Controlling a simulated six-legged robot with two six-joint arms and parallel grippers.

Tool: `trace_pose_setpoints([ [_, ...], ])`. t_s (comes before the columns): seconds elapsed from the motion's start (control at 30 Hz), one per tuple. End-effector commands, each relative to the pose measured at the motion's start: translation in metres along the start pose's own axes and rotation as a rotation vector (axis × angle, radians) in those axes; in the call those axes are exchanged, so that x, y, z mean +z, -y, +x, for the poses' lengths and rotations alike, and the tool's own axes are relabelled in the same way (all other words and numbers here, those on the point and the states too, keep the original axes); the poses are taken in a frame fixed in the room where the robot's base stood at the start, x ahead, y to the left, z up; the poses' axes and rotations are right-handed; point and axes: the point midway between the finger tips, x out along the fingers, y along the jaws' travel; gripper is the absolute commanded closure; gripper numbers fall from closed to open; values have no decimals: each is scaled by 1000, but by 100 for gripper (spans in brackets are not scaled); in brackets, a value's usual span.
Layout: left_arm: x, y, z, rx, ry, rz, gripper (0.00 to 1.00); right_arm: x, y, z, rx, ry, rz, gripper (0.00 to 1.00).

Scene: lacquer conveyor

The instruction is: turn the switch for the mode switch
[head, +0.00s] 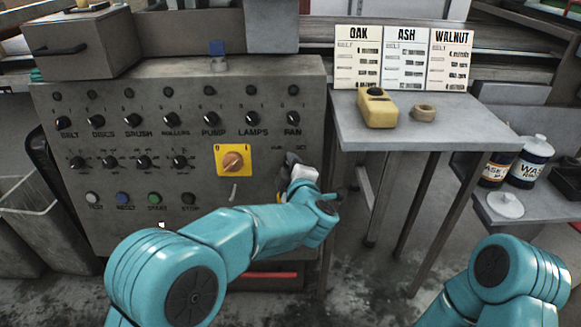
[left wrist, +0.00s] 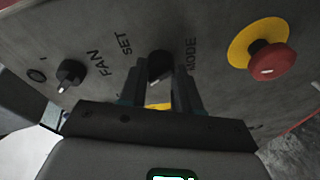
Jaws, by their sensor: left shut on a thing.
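The mode switch (left wrist: 160,66) is a dark knob on the grey panel, with SET and MODE lettering beside it in the left wrist view. In the head view a dark part of the mode switch (head: 292,158) shows above my wrist, below the small RUN and SET labels. My left gripper (left wrist: 160,85) is shut on the knob, with one finger on each side of it. In the head view my arm hides most of the fingers. The knob's exact pointing angle is hard to tell. My right gripper is out of view.
The control panel (head: 100,105) carries rows of other knobs and buttons, and a yellow-plated rotary switch (head: 233,161). A red emergency stop (left wrist: 272,61) is close by the mode switch. A side table (head: 440,125) holds a yellow device (head: 377,110) and a ring (head: 424,112).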

Motion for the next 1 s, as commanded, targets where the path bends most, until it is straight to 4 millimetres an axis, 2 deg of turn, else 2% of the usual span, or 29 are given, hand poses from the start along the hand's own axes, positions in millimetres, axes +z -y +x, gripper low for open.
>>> trace_pose_setpoints([
  [0.03, 0, 0, 0, -1, 0, -1, 62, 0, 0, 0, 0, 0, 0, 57],
  [0.1, 0, 0, 0, -1, 0, -1, 43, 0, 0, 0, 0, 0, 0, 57],
  [0.47, 1, 0, -5, 1, 1, 0, 43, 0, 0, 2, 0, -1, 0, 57],
  [0.57, 1, 0, -19, 2, 1, 1, 43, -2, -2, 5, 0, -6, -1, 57],
  [1.0, 1, -1, -130, 3, 3, 0, 43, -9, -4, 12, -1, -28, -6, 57],
])
